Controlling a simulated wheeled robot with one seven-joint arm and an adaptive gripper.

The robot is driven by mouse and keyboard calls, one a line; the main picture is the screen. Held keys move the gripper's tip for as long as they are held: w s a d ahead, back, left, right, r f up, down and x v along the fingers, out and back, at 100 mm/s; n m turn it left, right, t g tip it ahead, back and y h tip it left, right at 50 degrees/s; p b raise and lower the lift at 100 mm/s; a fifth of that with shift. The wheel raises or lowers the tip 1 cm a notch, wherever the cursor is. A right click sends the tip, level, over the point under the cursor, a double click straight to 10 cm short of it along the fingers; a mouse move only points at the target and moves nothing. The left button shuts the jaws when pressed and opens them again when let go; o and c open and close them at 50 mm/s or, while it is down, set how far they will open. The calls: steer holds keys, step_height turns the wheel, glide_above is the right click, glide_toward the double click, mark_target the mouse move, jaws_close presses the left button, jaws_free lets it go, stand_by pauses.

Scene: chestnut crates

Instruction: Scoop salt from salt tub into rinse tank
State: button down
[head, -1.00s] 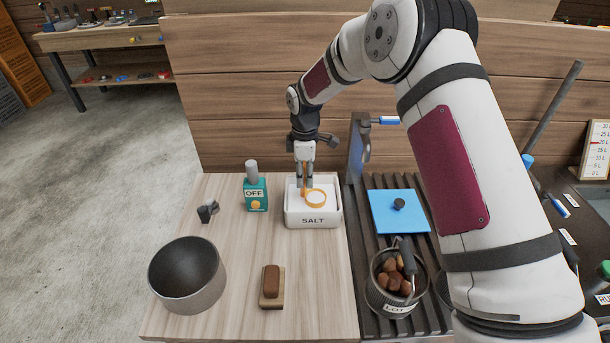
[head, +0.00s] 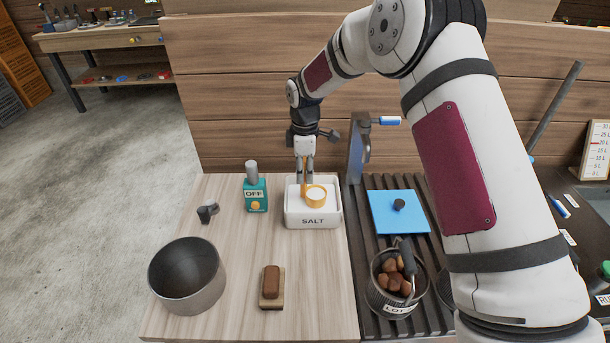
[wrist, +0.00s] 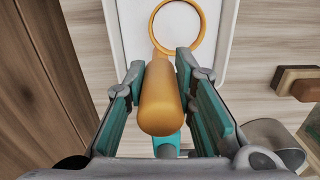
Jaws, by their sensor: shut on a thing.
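The white salt tub (head: 313,222), labelled SALT, stands on the wooden worktop at the centre of the head view. An orange scoop (head: 316,197) with a round cup is over the tub's opening, and its cup shows white inside. My gripper (head: 304,182) is shut on the scoop's upright handle, above the tub. In the wrist view the handle (wrist: 161,100) lies between the teal finger pads, and the ring-shaped cup rim sits over white. I cannot clearly make out the rinse tank; a cut-off label starting "RI" (head: 603,299) shows at the right edge.
A teal OFF bottle-like device (head: 256,195) stands left of the tub. A grey pot (head: 187,276) and a brown brush-like block (head: 271,285) are in front. At right are a blue lid (head: 398,212), a chestnut pot (head: 397,299) and a metal post (head: 358,150).

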steer(key=shift+r+b, duration=0.3)
steer(key=shift+r, duration=4.85)
